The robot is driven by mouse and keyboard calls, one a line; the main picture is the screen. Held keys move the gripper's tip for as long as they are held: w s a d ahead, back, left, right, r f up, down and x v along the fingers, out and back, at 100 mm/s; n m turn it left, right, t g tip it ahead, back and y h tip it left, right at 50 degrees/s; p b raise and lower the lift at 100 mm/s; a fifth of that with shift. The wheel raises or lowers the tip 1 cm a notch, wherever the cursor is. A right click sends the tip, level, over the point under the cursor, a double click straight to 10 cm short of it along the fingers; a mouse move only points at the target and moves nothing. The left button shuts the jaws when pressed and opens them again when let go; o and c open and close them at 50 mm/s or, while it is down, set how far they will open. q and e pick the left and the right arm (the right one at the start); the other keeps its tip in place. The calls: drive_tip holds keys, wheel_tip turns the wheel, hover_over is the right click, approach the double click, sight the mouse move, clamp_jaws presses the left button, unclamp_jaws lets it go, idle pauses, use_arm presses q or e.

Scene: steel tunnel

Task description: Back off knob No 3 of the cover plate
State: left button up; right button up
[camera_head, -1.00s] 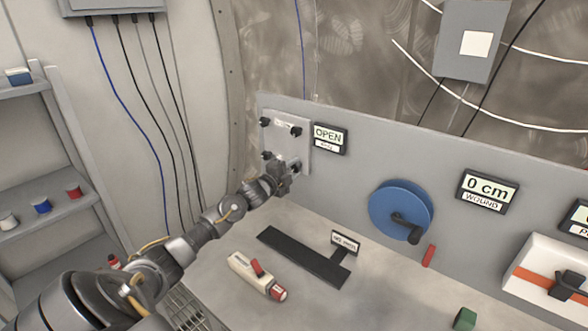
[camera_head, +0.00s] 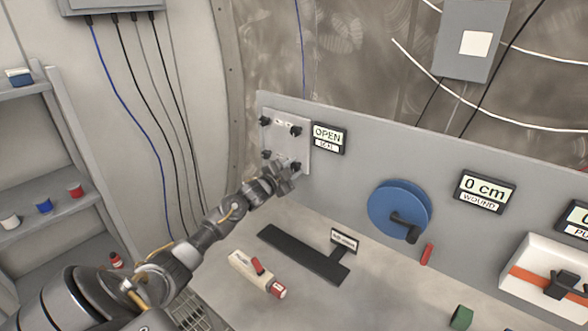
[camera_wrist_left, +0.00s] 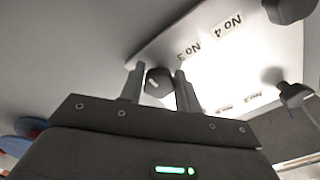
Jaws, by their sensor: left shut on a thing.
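The light grey cover plate (camera_head: 284,138) stands on the panel at the back of the bench, with dark knobs near its corners. My left gripper (camera_head: 287,173) is at its lower right corner. In the left wrist view the plate (camera_wrist_left: 262,62) carries printed labels, among them No 3 and No 4. The fingers of my left gripper (camera_wrist_left: 160,84) are shut on a dark knob (camera_wrist_left: 157,80), the one nearest the No 3 label. Another knob (camera_wrist_left: 289,9) is near No 4, and a further one (camera_wrist_left: 287,88) stands to the right. My right gripper is out of view.
A display reading OPEN (camera_head: 329,137) is right of the plate. A blue reel (camera_head: 400,208) with a crank is further right. A black bar (camera_head: 303,254) and a cream and red tool (camera_head: 257,273) lie on the bench. Shelves (camera_head: 45,185) stand at left.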

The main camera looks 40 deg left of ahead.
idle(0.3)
use_arm(q)
drive_tip(key=o, duration=1)
drive_tip(key=shift+s, duration=0.1)
drive_tip(key=shift+s+f, duration=0.15)
drive_tip(key=shift+s, duration=0.15)
drive_tip(key=s+b, duration=0.3)
drive_tip(key=s, duration=0.7)
drive_tip(key=shift+b, duration=0.3)
drive_tip(key=shift+d, duration=0.1)
